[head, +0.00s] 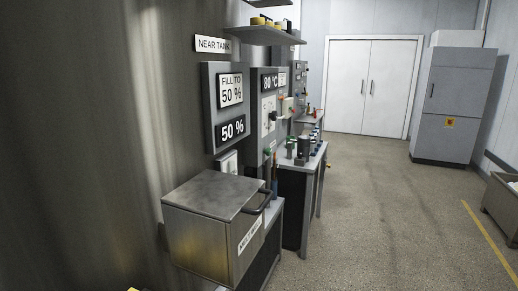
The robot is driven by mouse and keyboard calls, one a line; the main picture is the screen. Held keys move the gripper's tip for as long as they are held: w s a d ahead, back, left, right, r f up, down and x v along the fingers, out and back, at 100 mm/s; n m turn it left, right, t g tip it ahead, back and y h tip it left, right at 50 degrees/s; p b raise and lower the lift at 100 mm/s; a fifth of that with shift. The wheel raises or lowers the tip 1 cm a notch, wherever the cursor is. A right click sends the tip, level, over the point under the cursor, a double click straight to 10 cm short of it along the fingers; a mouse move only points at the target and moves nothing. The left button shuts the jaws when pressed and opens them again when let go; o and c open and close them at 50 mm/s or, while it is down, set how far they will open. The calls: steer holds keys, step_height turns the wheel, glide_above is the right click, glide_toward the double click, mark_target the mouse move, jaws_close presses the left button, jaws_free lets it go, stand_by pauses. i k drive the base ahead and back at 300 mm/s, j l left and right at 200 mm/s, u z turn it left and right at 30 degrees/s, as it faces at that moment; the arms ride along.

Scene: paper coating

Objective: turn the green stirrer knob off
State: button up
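A small green spot (267,152) shows low on the grey control panel (253,120) marked 80 °C. It may be a knob, but it is too small to tell its shape or which way it is turned. Another green item (290,146) stands farther back at the small bench. I cannot tell which of these, if either, is the stirrer knob. My gripper is not in view.
A metal box (205,225) with a black handle juts out at the near left, beside the large tank wall (80,130). A shelf (265,36) hangs above the panels. The floor (385,220) to the right is clear. A grey cabinet (450,105) and a bin (500,210) stand at the right.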

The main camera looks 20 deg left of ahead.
mark_target(268, 151)
steer(key=i+l+u, duration=0.25)
steer(key=i+u, duration=0.2)
steer(key=i, duration=0.15)
steer(key=i+l+u, duration=0.4)
steer(key=i+l, duration=0.05)
steer(key=i, duration=0.1)
